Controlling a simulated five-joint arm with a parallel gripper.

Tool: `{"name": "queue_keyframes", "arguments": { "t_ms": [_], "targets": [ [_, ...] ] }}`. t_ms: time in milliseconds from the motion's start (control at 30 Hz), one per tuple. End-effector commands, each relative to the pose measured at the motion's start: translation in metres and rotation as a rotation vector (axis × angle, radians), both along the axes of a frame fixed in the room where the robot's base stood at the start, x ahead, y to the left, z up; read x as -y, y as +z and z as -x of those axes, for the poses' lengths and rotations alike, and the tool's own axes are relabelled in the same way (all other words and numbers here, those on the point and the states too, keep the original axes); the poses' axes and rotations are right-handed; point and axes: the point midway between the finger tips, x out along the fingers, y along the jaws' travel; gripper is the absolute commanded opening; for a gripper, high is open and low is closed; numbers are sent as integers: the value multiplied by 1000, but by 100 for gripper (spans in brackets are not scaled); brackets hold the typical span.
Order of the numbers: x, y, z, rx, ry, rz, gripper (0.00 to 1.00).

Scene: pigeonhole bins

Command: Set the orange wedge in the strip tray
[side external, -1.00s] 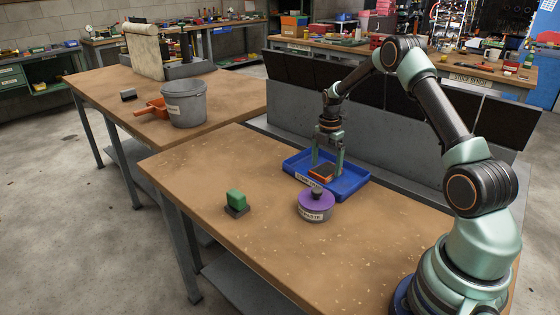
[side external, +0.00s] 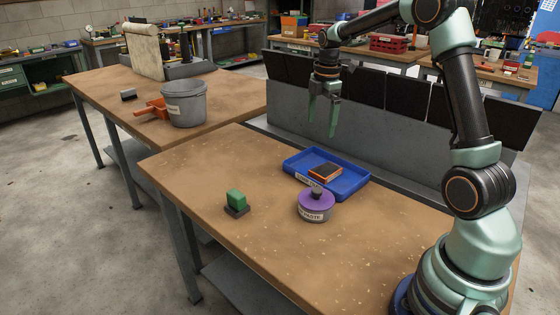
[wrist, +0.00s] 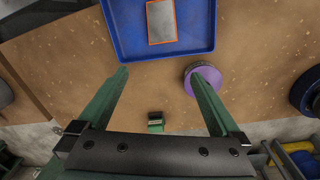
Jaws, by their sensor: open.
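The orange wedge (side external: 325,173) lies inside the blue strip tray (side external: 349,188) on the near bench, with its dark top facing up. In the wrist view the wedge (wrist: 161,21) shows as a grey face with an orange border, resting on the floor of the tray (wrist: 130,47). My gripper (side external: 321,128) is open and empty, raised well above the tray and apart from the wedge. Its two green fingers are spread wide in the wrist view (wrist: 162,78).
A purple round tin (side external: 315,206) stands against or close to the tray's near side. A green block on a dark base (side external: 236,202) stands to the left. A grey bucket (side external: 184,103) and orange scoop (side external: 150,107) sit on the other bench. Dark panels (side external: 365,90) rise behind the tray.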

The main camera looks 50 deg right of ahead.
Motion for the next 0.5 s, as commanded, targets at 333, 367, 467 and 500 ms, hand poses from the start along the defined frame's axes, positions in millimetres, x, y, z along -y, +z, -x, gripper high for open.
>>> {"name": "queue_keyframes", "arguments": {
  "t_ms": [333,367,467,500],
  "targets": [
    [-110,70,49,201,-502,-56,100],
    [-118,73,56,217,-547,-68,100],
    [-143,80,77,269,-691,-118,100],
    [-153,81,86,288,-747,-142,100]
  ]
}}
